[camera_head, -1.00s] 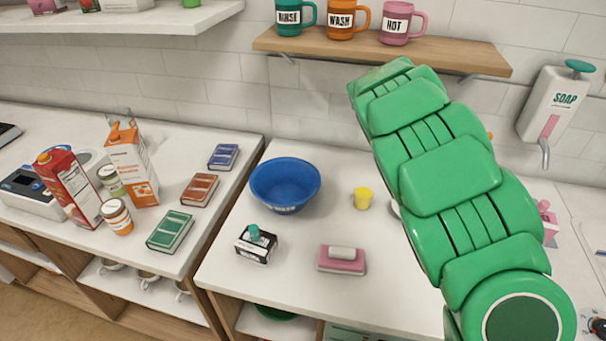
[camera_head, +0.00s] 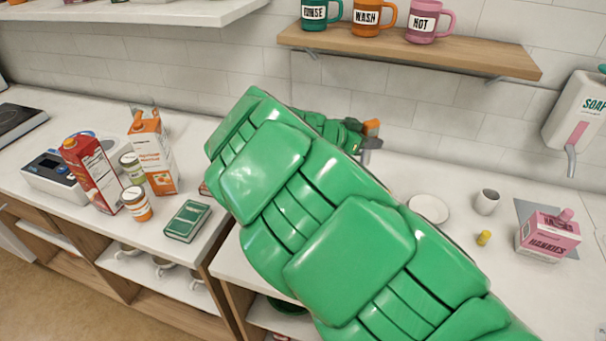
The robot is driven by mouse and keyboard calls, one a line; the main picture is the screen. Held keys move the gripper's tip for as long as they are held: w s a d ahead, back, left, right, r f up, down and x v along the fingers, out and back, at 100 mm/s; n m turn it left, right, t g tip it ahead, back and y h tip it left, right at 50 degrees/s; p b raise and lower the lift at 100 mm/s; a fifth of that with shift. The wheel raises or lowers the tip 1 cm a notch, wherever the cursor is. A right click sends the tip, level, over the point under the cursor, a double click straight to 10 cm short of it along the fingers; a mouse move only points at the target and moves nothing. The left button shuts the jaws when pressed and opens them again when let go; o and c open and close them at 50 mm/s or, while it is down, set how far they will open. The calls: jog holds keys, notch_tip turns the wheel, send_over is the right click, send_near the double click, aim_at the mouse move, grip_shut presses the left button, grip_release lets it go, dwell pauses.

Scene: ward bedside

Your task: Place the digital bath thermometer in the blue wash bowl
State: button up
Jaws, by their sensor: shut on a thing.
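My green arm crosses the middle of the view. My gripper (camera_head: 371,143) shows small and partly hidden beyond the arm, above the back of the counter, with grey and orange parts at its end. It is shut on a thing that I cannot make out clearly. I cannot pick out the digital bath thermometer with certainty. The blue wash bowl is hidden behind my arm now; it showed earlier on the middle counter, to the right of the gap between counters.
Cartons, jars and a green book (camera_head: 187,221) stand on the left counter. Mugs sit on a wooden shelf (camera_head: 470,57) above. On the right are a white plate (camera_head: 428,208), a white cup (camera_head: 487,202), a small yellow item (camera_head: 484,238) and a pink box (camera_head: 548,236).

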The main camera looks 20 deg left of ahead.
jog(key=s+a+n+t+y, duration=0.2)
jog(key=s+a, duration=0.2)
jog(key=a, duration=0.3)
jog(key=s+a+n+t+y, duration=0.15)
jog(key=s+a, duration=0.25)
jog(key=a, duration=0.4)
jog(key=shift+n+g+y, duration=0.25)
jog(key=shift+n+y, duration=0.2)
jog(key=shift+a+f, duration=0.1)
jog(key=shift+f, duration=4.05)
jog(key=shift+f, duration=0.15)
jog(key=o, duration=1.1)
jog(key=shift+c, duration=0.2)
jog(key=shift+s+a+r, duration=0.1)
jog(key=shift+s+r, duration=0.05)
jog(key=shift+r, duration=0.1)
jog(key=v, duration=1.1)
jog(key=shift+s, duration=0.2)
jog(key=shift+r, duration=0.1)
